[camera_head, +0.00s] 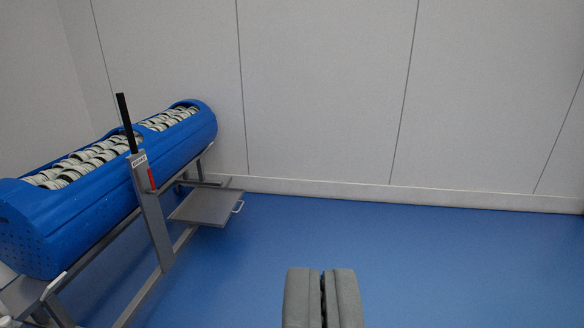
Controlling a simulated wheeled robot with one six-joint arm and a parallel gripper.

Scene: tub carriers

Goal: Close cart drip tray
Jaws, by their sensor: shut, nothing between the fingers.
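The cart (151,215) stands at the left, a grey metal frame carrying a long blue tub (175,146). A flat grey drip tray (205,205) sticks out from the cart's lower right side, low above the floor. It has a small light handle (238,207) on its right edge. Its inner side runs under the tub, partly hidden by the frame. My gripper (322,278) is at the bottom middle, shut and empty. It is apart from the tray, to the right of it and nearer to the camera.
A black upright lever (126,122) and a red part (152,179) are on the cart's post. White rolled items (92,162) fill the tub. Blue floor (430,265) is clear right of the cart. A pale panelled wall (320,95) closes the back.

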